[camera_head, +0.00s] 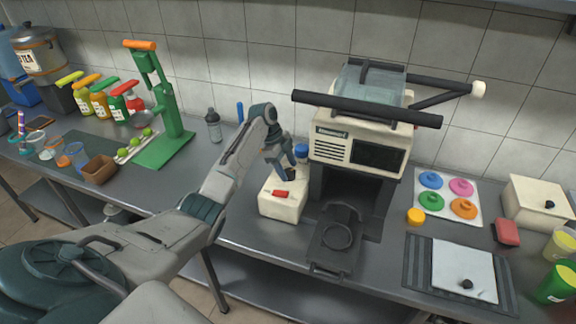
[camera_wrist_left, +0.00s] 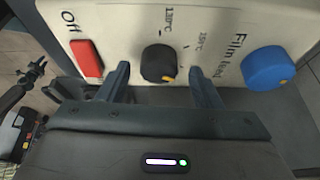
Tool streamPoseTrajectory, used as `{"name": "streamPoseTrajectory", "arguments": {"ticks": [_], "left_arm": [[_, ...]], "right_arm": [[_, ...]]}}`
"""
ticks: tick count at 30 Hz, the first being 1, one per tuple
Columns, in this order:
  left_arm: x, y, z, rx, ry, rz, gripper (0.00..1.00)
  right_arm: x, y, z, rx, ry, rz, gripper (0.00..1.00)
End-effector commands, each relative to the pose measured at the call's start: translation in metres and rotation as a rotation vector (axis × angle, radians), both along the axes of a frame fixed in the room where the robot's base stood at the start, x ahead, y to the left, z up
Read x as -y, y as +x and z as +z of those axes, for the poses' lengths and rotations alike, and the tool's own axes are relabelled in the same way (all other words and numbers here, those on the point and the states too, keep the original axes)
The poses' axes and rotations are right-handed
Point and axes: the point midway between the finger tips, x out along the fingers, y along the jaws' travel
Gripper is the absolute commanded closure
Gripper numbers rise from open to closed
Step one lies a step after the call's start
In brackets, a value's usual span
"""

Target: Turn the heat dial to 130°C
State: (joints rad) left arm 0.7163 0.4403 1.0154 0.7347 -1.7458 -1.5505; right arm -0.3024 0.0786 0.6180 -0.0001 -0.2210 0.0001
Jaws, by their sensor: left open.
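The heat dial (camera_wrist_left: 158,63) is a round black knob on the cream control box (camera_head: 283,208). Its orange mark sits at the lower right of the knob in the left wrist view. In the head view my left gripper (camera_head: 280,160) reaches down over the box and largely hides the dial. My right gripper is not in view.
On the same box are a red switch (camera_wrist_left: 86,58) marked Off and a blue knob (camera_wrist_left: 267,68) marked Film feed. The cream press machine (camera_head: 335,150) stands close on the right.

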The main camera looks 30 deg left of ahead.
Motion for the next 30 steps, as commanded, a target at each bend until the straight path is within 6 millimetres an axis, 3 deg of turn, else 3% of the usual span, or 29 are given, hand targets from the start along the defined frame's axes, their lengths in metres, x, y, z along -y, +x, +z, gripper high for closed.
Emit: {"name": "streamPoseTrajectory", "arguments": {"ticks": [4,12,19,30], "left_arm": [[0.004,0.0,-0.008,-0.001,0.001,0.0,0.41],[0.004,0.001,-0.009,0.0,0.001,0.0,0.41],[0.004,0.001,-0.009,0.0,0.001,0.0,0.86],[0.003,0.0,-0.007,0.0,0.002,0.053,0.85]], "right_arm": [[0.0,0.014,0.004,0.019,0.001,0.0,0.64],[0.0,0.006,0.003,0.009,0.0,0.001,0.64],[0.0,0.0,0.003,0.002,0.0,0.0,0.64],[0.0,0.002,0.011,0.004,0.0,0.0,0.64]]}}
